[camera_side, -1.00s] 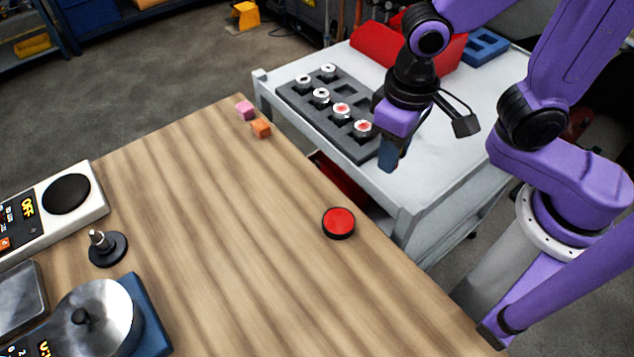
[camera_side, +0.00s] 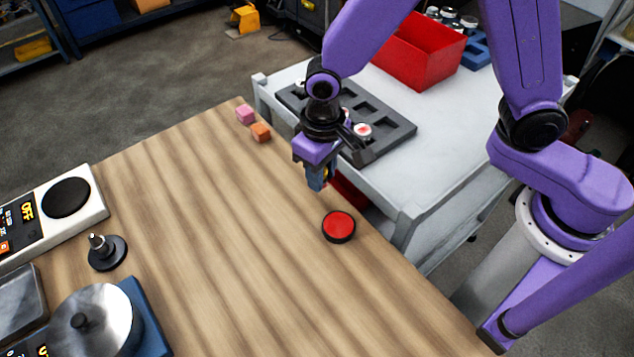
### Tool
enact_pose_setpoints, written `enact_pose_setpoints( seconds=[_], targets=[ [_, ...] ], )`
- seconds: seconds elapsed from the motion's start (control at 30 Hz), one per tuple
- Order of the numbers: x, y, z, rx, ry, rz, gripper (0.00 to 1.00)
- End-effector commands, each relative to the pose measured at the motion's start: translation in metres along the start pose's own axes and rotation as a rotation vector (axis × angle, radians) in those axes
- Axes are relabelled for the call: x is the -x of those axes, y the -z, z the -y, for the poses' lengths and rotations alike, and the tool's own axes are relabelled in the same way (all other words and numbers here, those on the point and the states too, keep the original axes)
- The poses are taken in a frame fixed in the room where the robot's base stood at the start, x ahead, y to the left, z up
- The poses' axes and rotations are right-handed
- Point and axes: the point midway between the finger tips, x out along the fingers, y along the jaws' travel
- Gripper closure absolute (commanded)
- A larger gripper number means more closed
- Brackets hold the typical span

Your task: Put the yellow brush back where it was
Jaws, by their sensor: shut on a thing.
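My gripper (camera_side: 317,184) points down above the table's right edge, between the orange cube and the red button. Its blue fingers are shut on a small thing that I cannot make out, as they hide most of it. I cannot see a yellow brush clearly anywhere in this view, so I cannot tell whether it is what I hold.
The wooden table (camera_side: 215,230) carries a pink cube (camera_side: 246,115), an orange cube (camera_side: 261,132), a red button (camera_side: 339,227) and devices at left. A grey slotted tray (camera_side: 395,130) with round parts, partly hidden by my arm, and a red bin (camera_side: 425,60) stand on the white cart (camera_side: 450,125).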

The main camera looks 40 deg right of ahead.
Motion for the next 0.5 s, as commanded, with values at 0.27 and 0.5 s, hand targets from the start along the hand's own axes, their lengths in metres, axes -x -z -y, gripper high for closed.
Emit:
enact_pose_setpoints(
  seconds=[0.27,0.5],
  targets=[
    [-0.018,0.007,0.003,0.000,-0.002,0.003,1.00],
    [-0.040,0.007,0.003,0.001,-0.001,0.002,1.00]
  ],
)
